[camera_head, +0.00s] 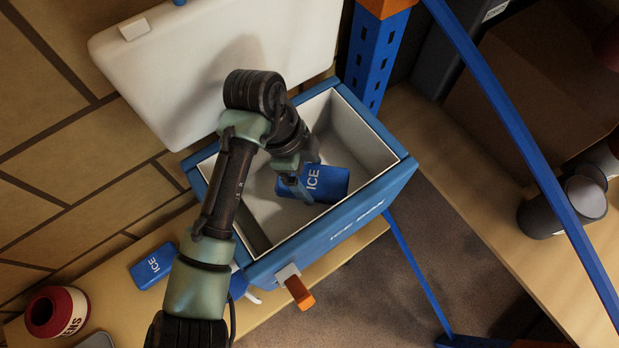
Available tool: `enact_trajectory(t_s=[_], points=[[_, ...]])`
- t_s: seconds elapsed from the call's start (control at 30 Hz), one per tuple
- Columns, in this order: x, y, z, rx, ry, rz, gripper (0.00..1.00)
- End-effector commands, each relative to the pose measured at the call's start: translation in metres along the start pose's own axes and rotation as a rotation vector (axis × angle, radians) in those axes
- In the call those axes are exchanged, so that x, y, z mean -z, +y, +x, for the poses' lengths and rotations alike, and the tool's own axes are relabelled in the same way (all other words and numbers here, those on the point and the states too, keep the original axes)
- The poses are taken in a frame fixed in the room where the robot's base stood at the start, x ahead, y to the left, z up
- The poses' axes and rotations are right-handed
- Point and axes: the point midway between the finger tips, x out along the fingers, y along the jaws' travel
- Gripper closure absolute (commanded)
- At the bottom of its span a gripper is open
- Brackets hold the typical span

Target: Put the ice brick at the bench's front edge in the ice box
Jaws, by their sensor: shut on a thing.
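The ice box (388,187) is a blue box with a pale inside, standing on the bench with its white lid (205,62) swung open behind it. My gripper (298,184) reaches down into the box opening from above. It is shut on a blue ice brick (324,183) marked ICE. The brick is within the box's rim as seen from here, slightly tilted in the picture. I cannot tell whether it touches the floor of the box. A second blue ice brick (153,265) lies on the bench to the left of the box. My arm hides part of the box's left side.
An orange-tipped latch (297,289) sticks out from the box front. A red and white roll (56,312) stands on the bench (262,312) at lower left. A blue post (376,55) rises behind the box. A slanting blue bar (530,150) and grey cylinders (566,205) are at right.

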Motion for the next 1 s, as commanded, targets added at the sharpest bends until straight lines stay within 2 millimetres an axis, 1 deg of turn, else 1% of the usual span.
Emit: enact_trajectory(t_s=[0.07,0.2,0.33,0.73,0.77,0.8,1.0], points=[[-0.001,0.000,0.005,0.000,0.001,-0.001,0.90],[-0.007,0.001,0.023,-0.003,0.002,-0.003,0.90],[-0.011,0.000,0.037,0.000,0.000,-0.001,0.90],[-0.013,0.000,0.044,0.001,0.000,0.000,0.90],[-0.013,0.000,0.043,0.000,0.000,0.000,0.07],[-0.013,0.000,0.043,0.000,0.000,0.000,0.00],[-0.013,0.000,0.043,0.000,0.000,0.000,0.00]])
